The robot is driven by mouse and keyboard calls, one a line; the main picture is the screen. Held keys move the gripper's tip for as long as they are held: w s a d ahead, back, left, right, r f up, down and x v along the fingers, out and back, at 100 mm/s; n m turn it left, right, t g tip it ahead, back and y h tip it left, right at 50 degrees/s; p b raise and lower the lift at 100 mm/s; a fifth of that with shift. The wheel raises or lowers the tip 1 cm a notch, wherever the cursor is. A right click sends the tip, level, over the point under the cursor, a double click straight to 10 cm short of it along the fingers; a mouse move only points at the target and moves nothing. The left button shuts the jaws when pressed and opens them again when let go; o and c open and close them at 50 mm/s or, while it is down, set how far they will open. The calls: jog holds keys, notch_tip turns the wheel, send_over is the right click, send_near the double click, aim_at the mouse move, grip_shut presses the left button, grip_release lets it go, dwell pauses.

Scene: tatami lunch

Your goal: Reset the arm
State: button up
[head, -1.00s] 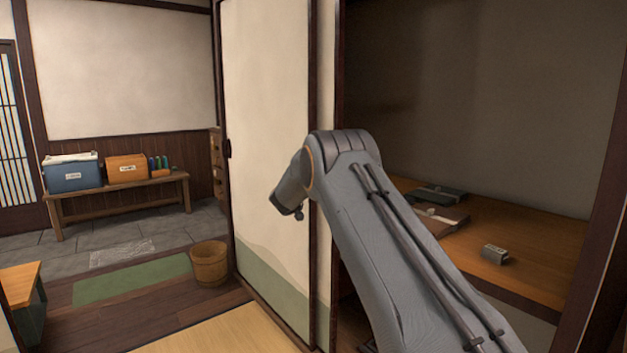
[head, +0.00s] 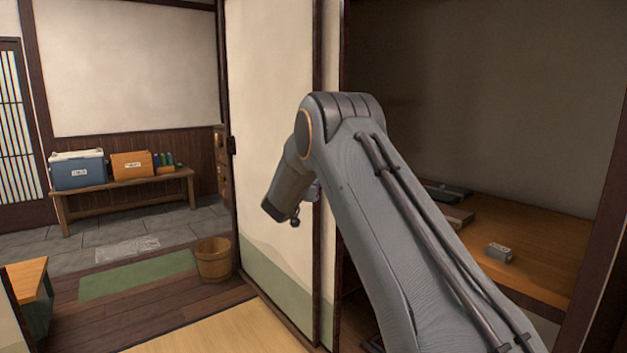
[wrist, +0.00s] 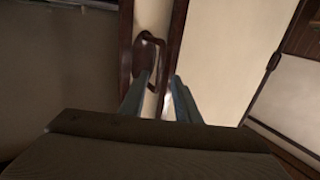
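My arm (head: 375,200) rises from the lower right in the head view and bends at its elbow, with the forearm pointing down and away. My gripper (wrist: 164,88) shows in the wrist view as two pale blue-grey fingers with a clear gap between them. It is open, with nothing held. A dark brown loop-shaped handle (wrist: 160,50) on the door frame shows just beyond the fingertips; I cannot tell whether they touch. In the head view the gripper is mostly hidden behind the arm, in front of the cream sliding door (head: 268,120).
Right of the door an open recess holds a wooden shelf (head: 545,250) with a small grey box (head: 498,252) and dark flat items. A wooden bucket (head: 214,262) stands left of the door. A bench (head: 125,186) with a blue cooler (head: 77,172) and orange box (head: 132,165) is farther back.

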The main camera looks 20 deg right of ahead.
jog(key=shift+s+a, duration=0.1)
jog(key=shift+s, duration=0.1)
jog(key=s+a+f+n+g+y+p, duration=0.1)
jog(key=s+a+n+g+y+p, duration=0.3)
jog(key=s, duration=0.8)
jog(key=s+a+f+n+g+y+p, duration=0.25)
jog(key=s+a+y, duration=0.3)
jog(key=s, duration=0.65)
jog(key=s+d+f+g+p, duration=0.2)
jog(key=s+g, duration=0.6)
jog(key=s, duration=3.1)
jog(key=shift+p, duration=1.25)
jog(key=shift+w+n+g+y, duration=0.15)
jog(key=shift+n+g+y, duration=0.1)
